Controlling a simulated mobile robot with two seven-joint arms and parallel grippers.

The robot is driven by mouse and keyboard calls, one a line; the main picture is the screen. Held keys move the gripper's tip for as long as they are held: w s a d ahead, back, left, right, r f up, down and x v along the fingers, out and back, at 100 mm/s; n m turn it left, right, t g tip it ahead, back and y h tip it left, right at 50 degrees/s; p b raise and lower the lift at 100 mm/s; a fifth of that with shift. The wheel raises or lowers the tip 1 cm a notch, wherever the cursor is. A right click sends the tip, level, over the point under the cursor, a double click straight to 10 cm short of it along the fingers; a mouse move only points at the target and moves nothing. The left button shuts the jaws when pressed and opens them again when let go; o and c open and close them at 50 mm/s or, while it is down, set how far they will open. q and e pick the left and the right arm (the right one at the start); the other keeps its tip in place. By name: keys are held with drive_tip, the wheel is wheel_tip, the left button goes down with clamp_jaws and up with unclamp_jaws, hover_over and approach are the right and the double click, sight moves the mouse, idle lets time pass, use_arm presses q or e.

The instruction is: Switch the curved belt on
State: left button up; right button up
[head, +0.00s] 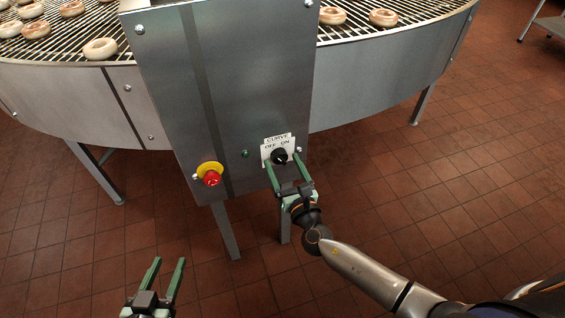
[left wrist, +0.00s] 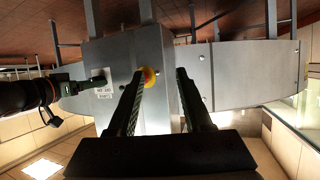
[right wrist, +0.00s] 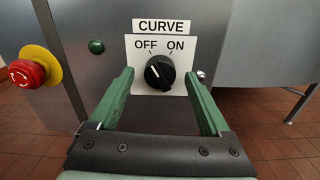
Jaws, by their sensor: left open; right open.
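The black rotary knob (right wrist: 159,72) sits on a white plate (right wrist: 135,55) marked CURVE, OFF and ON. Its white pointer line leans up and left, toward OFF. The knob also shows in the head view (head: 279,156), low on the grey control panel (head: 255,85). My right gripper (head: 287,170) is open in front of the plate. In the right wrist view its green fingers (right wrist: 159,88) stand on either side of the knob, with a gap on each side. My left gripper (head: 168,272) is open and empty, low over the floor.
A red emergency stop button (head: 211,178) on a yellow base is left of the knob. A green button or lamp (right wrist: 96,46) lies between them. The curved belt (head: 70,45) above carries several glazed rings (head: 100,49). Tiled floor around is clear.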

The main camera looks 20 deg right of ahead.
drive_tip(key=shift+w, duration=0.65)
clamp_jaws()
